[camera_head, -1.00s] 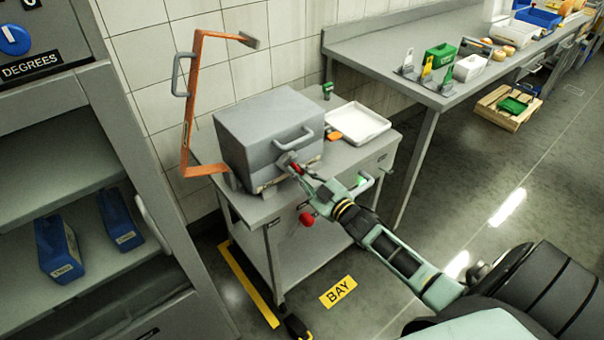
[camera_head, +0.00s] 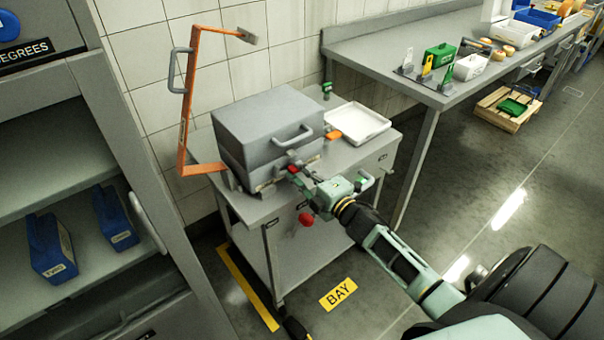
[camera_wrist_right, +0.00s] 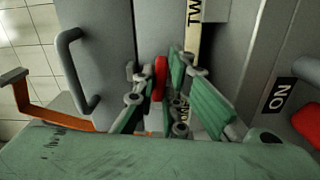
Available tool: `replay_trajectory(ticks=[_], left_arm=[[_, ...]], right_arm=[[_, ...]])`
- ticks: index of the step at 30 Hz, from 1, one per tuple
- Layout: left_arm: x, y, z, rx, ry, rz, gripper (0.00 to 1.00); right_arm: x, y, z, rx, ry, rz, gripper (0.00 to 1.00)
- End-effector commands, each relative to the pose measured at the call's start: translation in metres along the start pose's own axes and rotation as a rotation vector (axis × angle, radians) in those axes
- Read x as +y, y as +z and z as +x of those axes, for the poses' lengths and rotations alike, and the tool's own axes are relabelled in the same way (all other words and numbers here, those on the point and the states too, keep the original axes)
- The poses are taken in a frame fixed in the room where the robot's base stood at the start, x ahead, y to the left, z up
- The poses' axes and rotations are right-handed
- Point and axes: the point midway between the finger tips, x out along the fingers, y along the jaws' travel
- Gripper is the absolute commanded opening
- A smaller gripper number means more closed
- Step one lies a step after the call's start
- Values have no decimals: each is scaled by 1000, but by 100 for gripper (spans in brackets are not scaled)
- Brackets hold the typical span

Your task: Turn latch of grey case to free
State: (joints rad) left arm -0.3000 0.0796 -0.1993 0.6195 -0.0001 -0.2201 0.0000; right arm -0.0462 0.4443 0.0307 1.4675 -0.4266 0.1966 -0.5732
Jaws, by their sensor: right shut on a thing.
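The grey case (camera_head: 262,120) sits closed on a grey cart, with a bar handle (camera_head: 292,136) on its front. The handle also shows at the left of the right wrist view (camera_wrist_right: 72,70). A red latch (camera_wrist_right: 159,85) on the case front stands between the fingers of my right gripper (camera_wrist_right: 162,80). My right gripper (camera_head: 291,169) is shut on this latch at the lower front of the case. The fingers hide part of the latch, so its exact turn is hard to tell. My left gripper is not in view.
An orange bent frame (camera_head: 187,110) stands beside the case on the left. A white tray (camera_head: 360,124) and a small orange item (camera_head: 334,136) lie right of the case. A red knob (camera_head: 306,219) projects from the cart (camera_head: 262,208). A cabinet with blue bins (camera_head: 50,245) is at left.

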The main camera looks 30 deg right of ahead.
Motion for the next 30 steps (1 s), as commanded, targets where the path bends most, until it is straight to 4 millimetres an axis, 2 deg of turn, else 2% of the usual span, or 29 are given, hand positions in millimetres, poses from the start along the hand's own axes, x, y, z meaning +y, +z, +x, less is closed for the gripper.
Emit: replay_trajectory(ticks=[10, 26, 27, 30], left_arm=[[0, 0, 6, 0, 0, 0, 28], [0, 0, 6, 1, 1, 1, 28], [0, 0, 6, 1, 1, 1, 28], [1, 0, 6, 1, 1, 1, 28]], right_arm=[[-1, 0, 0, 0, -3, -129, 0], [-1, 0, 0, 0, -3, -150, 0], [-1, 0, 0, 0, -3, -150, 14], [-1, 0, 0, 0, -3, -149, 23]])
